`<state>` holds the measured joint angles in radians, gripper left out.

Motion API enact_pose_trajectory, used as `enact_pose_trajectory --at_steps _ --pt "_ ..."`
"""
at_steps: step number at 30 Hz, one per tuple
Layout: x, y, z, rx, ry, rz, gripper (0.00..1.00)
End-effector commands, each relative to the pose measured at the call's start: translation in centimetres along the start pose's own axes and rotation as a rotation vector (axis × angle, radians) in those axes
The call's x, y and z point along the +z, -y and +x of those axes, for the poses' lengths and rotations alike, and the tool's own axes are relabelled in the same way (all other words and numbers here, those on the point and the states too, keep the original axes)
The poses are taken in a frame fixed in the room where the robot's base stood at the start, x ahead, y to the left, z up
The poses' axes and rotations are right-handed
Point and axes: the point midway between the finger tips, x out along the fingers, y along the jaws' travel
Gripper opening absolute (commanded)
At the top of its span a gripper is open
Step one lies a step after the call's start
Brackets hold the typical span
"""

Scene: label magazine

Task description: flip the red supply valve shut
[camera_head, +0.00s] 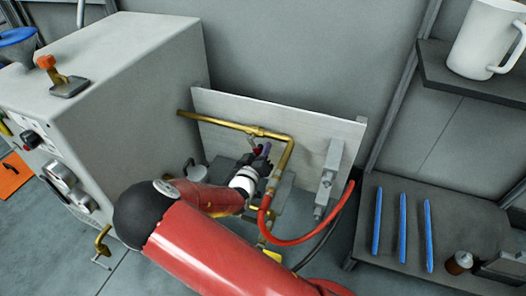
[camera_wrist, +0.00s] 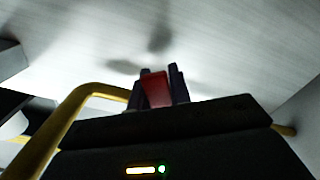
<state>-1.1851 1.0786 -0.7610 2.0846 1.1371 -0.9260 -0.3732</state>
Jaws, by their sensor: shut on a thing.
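The red supply valve handle (camera_wrist: 155,90) sits between the two dark fingers of my gripper (camera_wrist: 160,84) in the wrist view. The fingers are shut on it. In the head view my gripper (camera_head: 257,157) is at the brass pipe (camera_head: 225,122) in front of the pale backing board (camera_head: 330,135). Only a small bit of red shows there, and the valve body is mostly hidden by my gripper and arm. I cannot tell the handle's angle to the pipe for sure. The brass pipe also shows as a yellow curve in the wrist view (camera_wrist: 70,110).
Shelves on the right hold blue rods (camera_head: 402,228) and a white mug (camera_head: 485,38).

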Motion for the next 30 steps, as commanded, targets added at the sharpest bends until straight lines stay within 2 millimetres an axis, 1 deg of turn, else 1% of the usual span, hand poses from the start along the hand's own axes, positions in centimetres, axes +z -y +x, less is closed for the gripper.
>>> enact_pose_trajectory --at_steps 1,6,18,24,30 --pt "0.3 0.3 0.0 -0.001 0.002 0.028 0.0" --pt "0.3 1.1 0.0 0.0 0.001 0.144 0.0" --pt "-0.3 2.6 0.0 0.0 0.0 0.426 0.0" --pt "-0.6 3.0 0.0 0.0 0.0 0.511 0.0" --pt "-0.8 3.2 -0.1 -0.001 0.001 0.55 0.0"
